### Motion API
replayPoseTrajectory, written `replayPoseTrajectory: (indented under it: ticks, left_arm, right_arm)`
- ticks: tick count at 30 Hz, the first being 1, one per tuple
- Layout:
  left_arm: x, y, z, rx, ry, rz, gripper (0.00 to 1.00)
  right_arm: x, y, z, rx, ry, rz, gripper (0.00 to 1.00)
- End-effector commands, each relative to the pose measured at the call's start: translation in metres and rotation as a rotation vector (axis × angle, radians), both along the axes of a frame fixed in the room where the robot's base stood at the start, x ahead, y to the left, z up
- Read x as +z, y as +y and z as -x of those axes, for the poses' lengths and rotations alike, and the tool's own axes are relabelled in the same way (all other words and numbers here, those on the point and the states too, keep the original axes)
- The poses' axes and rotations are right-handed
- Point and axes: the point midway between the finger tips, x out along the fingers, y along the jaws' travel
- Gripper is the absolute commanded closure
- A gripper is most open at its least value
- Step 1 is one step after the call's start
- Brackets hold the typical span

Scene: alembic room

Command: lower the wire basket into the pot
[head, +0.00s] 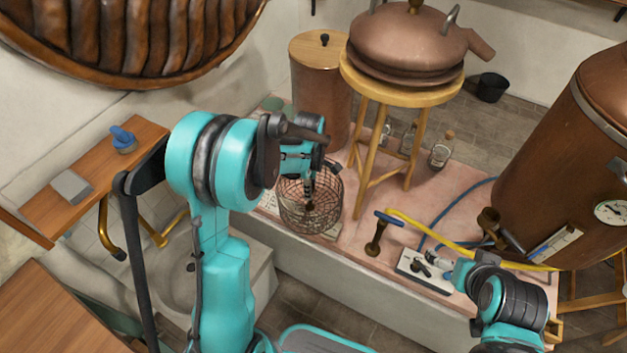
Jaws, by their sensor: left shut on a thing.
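The round wire basket (296,216) is dark, open mesh and sits over the pink ledge in the middle of the head view. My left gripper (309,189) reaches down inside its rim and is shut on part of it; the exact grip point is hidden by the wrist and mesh. I cannot tell whether the basket's bottom touches the ledge. A tall copper pot (318,85) with a flat lid and black knob stands behind it; I cannot tell if this is the task's pot. My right gripper (438,262) is low at right, its fingers too small to read.
A wooden stool (413,94) bears a lidded copper vessel (408,42). Glass bottles (441,150) stand behind it. A large copper still (560,150) fills the right. A blue-handled tool (377,235), a yellow hose (440,236) and a white plate (440,284) occupy the ledge's front.

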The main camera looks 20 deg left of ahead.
Motion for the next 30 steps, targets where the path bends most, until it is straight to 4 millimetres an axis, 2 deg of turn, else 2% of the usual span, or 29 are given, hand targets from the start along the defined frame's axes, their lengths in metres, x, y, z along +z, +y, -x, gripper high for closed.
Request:
replayPoseTrajectory:
  ticks: [18, 30]
  left_arm:
    - [0.007, 0.0, 0.062, 0.001, 0.0, 0.0, 1.0]
    - [0.008, 0.0, 0.068, 0.0, 0.0, 0.0, 1.0]
  right_arm:
    - [0.003, 0.0, 0.0, 0.0, 0.0, 0.0, 0.0]
    - [0.003, 0.0, 0.0, 0.0, 0.0, 0.0, 0.0]
